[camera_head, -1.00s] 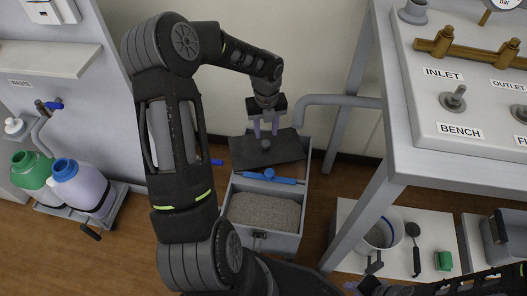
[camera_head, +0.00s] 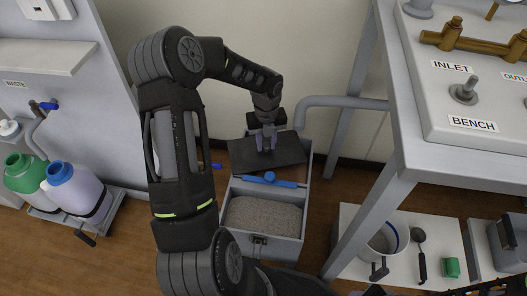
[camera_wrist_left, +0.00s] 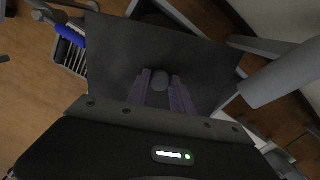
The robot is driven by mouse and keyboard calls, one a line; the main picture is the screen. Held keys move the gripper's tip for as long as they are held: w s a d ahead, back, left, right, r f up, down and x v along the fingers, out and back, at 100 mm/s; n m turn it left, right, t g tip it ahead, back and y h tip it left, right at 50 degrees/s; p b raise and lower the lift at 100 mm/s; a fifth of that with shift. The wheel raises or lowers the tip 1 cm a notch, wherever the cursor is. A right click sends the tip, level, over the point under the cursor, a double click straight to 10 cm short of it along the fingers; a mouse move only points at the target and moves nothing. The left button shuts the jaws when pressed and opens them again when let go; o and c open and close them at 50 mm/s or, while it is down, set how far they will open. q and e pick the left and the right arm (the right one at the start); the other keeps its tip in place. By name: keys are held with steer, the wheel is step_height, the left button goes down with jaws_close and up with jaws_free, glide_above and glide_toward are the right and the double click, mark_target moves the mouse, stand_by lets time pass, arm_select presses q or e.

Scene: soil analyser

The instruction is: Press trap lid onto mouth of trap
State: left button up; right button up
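The trap lid is a dark flat plate (camera_head: 285,153) with a small round knob, lying tilted across the far end of a grey open box, the trap (camera_head: 301,218). My left gripper (camera_head: 266,146) is low over the lid, pointing down. In the left wrist view the lid (camera_wrist_left: 112,55) fills the middle, and its knob (camera_wrist_left: 160,80) sits between the two purple fingers of the left gripper (camera_wrist_left: 161,88). Whether the fingers touch the knob cannot be told. The lid hides the far part of the trap's mouth. My right gripper is not visible.
A blue bar (camera_head: 270,180) crosses the trap in front of the lid; grey granular material (camera_head: 262,215) fills the near part. A grey pipe (camera_head: 345,102) bends down just right of the lid. The bench frame (camera_head: 372,215) stands right; bottles (camera_head: 77,190) stand left.

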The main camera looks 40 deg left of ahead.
mark_target(266, 145)
arm_select(q)
jaws_close()
steer(key=shift+r+p, duration=2.45)
steer(key=shift+r, duration=0.05)
